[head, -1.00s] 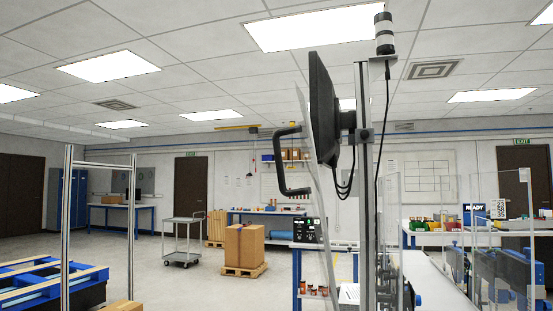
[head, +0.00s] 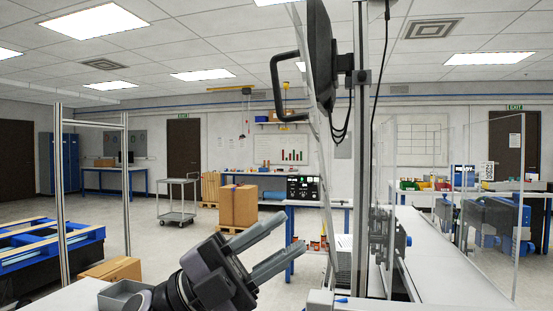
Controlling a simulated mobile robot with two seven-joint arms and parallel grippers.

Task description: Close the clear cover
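The clear cover (head: 315,125) is a transparent panel seen nearly edge-on, standing steeply tilted in the middle of the head view. Its black bar handle (head: 278,88) sticks out to the left near the top. My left gripper (head: 291,232) is at the lower middle, below and in front of the handle. Its two grey fingers point up and right, apart, with nothing between them. It is clear of the handle; whether it touches the panel's lower part I cannot tell. My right gripper is not in view.
A monitor (head: 321,55) on a metal post (head: 361,150) stands just right of the cover. Clear guard panels (head: 490,200) and a pale conveyor surface (head: 440,262) are at the right. An open grey box (head: 120,297) lies at the lower left, beside my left arm.

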